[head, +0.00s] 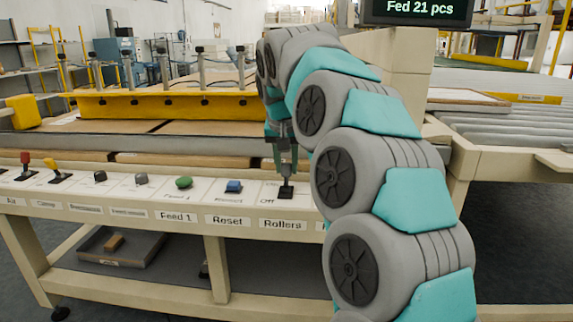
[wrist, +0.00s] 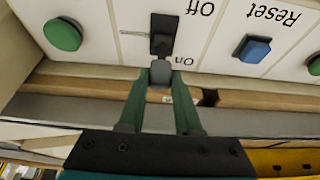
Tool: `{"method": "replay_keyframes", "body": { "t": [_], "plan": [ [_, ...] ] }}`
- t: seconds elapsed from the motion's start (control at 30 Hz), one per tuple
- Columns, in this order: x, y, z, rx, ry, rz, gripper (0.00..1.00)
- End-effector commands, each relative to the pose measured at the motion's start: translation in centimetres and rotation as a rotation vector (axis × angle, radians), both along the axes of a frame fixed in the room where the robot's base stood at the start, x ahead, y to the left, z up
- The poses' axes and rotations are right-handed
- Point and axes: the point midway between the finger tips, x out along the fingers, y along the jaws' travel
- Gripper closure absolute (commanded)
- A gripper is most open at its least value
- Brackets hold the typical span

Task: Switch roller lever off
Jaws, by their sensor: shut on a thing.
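The roller lever (head: 286,192) stands on the control panel above the "Rollers" label, with "Off" printed beside its base. In the wrist view, the lever's black base (wrist: 163,38) and grey knob (wrist: 160,73) show, and the knob lies toward the "On" print. My gripper (head: 286,170) is above the lever in the head view. In the wrist view, its two green fingers (wrist: 161,77) are shut on the knob, one on each side. In the head view, the fingers partly hide the lever's handle.
The blue Reset button (head: 234,187) and green Feed button (head: 184,183) sit left of the lever. Red (head: 26,160) and yellow (head: 58,170) levers stand farther left. A yellow rail (head: 165,105) runs behind the panel. A display (head: 417,11) reads "Fed 21 pcs".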

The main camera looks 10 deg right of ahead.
Motion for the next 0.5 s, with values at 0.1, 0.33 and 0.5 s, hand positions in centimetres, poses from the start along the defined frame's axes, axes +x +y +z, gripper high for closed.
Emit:
{"method": "replay_keyframes", "body": {
  "t": [0.1,0.33,0.5],
  "plan": [
    [0.00,0.01,0.00,0.000,0.000,0.000,1.00],
    [-0.10,0.00,-0.15,-0.004,-0.013,0.000,1.00],
    [-0.51,0.07,-0.52,-0.025,-0.069,0.001,1.00]
  ]
}}
